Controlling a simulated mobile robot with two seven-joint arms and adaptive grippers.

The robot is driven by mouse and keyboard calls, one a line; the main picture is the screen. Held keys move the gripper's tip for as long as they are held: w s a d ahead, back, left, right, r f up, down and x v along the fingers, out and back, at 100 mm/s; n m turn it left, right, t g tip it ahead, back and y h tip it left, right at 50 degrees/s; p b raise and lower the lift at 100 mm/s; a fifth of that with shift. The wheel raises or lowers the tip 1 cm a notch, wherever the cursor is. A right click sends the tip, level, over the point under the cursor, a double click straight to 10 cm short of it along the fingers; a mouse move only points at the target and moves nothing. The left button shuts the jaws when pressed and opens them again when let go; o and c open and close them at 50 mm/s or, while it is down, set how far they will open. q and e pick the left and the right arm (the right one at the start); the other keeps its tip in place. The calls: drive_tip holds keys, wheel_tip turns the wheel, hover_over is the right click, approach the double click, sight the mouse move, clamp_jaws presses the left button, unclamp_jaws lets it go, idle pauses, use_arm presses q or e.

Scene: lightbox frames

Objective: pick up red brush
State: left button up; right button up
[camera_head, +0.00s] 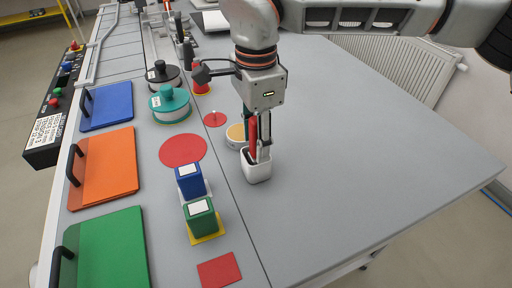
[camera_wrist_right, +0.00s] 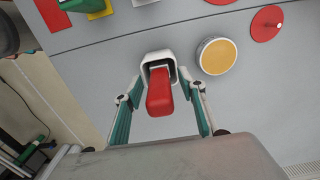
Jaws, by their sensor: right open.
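The red brush (camera_head: 252,138) stands in a small white cup (camera_head: 257,170) on the grey table, its handle up. In the right wrist view the brush (camera_wrist_right: 160,95) points towards the camera out of the white cup (camera_wrist_right: 157,58). My right gripper (camera_head: 258,150) is above the cup, pointing down. In the wrist view its fingers (camera_wrist_right: 165,88) are open, one on each side of the brush handle, with gaps visible. The lower part of the brush is hidden in the cup. My left gripper is not in view.
A round yellow-topped item (camera_head: 236,132) stands close beside the cup. Blue (camera_head: 190,182) and green (camera_head: 199,218) blocks, a red disc (camera_head: 183,150) and a teal spool (camera_head: 170,103) are to the left. The table's right side (camera_head: 370,160) is clear.

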clamp_jaws()
wheel_tip(320, 180, up, 10)
drive_tip(key=shift+r, duration=0.1)
idle(0.5)
